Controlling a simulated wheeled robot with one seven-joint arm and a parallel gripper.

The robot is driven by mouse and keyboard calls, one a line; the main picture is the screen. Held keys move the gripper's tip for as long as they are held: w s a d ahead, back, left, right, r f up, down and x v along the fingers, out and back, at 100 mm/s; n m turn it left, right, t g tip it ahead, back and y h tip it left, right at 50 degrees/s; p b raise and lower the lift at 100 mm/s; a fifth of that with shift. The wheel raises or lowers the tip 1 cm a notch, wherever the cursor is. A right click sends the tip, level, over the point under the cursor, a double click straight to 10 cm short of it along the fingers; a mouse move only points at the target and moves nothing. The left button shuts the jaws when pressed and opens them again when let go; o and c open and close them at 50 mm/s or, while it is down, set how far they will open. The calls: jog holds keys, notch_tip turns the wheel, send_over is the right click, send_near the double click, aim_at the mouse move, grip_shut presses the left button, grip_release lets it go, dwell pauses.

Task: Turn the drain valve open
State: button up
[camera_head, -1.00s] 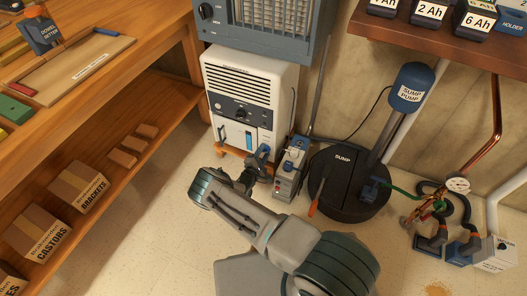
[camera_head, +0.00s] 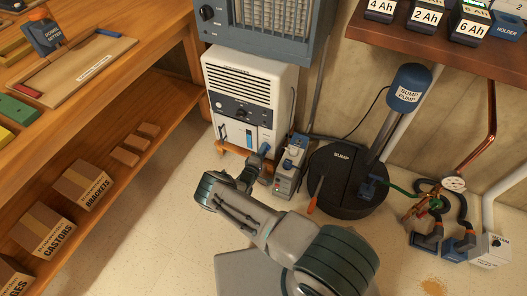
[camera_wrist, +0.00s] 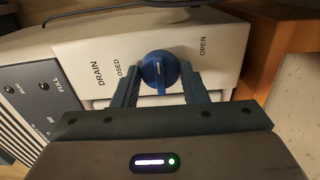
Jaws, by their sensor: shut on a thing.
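The drain valve (camera_wrist: 160,70) is a round blue knob with a pale mark and a short bar, on a white panel lettered DRAIN. In the wrist view, CLOSED, partly hidden, is to its left and OPEN to its right. The bar points toward my gripper, between the two words. My gripper (camera_wrist: 160,92) has a dark finger on either side of the knob and is shut on it. In the head view, my gripper (camera_head: 263,153) is low at the front of the white dehumidifier (camera_head: 255,82); the valve there is hidden or too small to make out.
A grey-and-blue unit (camera_head: 291,165) stands just right of my gripper. Beyond it are the black sump (camera_head: 345,175) and an orange-handled tool (camera_head: 313,200). A wooden bench (camera_head: 150,110) with a lower shelf of boxes is left. The floor between is clear.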

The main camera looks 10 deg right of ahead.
jog(key=shift+a, duration=0.1)
jog(key=o, duration=0.7)
jog(key=p+v, duration=0.3)
jog(key=v, duration=1.1)
jog(key=shift+p, duration=0.3)
jog(key=shift+r, duration=0.15)
